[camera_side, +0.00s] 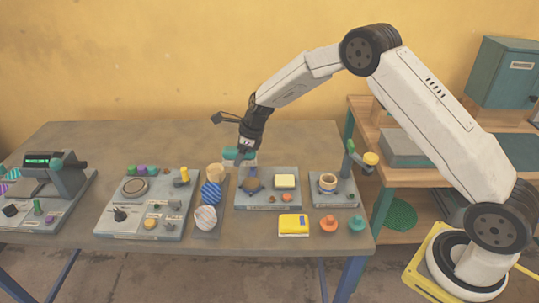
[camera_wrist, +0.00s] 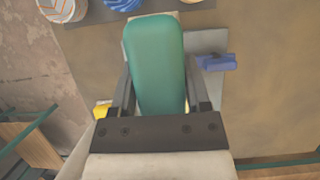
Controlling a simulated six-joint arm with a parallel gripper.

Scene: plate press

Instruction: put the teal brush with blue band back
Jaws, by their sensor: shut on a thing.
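My gripper (camera_side: 243,147) is shut on the teal brush (camera_side: 231,153), above the grey plate (camera_side: 268,203) near the middle of the table. In the wrist view the teal brush (camera_wrist: 155,60) lies between both fingers of my gripper (camera_wrist: 158,80), its rounded end pointing up the picture. Its blue band cannot be made out. A pale strip shows under the teal part in the side view. The grey plate carries a brown round piece, blue parts and a cream block (camera_side: 284,181). A blue part (camera_wrist: 216,62) shows right of the brush in the wrist view.
Left of the plate stand a striped blue cylinder (camera_side: 211,193), a striped white one (camera_side: 205,218) and a tan cup (camera_side: 215,172). A small plate with a ringed cup (camera_side: 327,183) is at right. A yellow box (camera_side: 293,225) and two small knobs lie in front.

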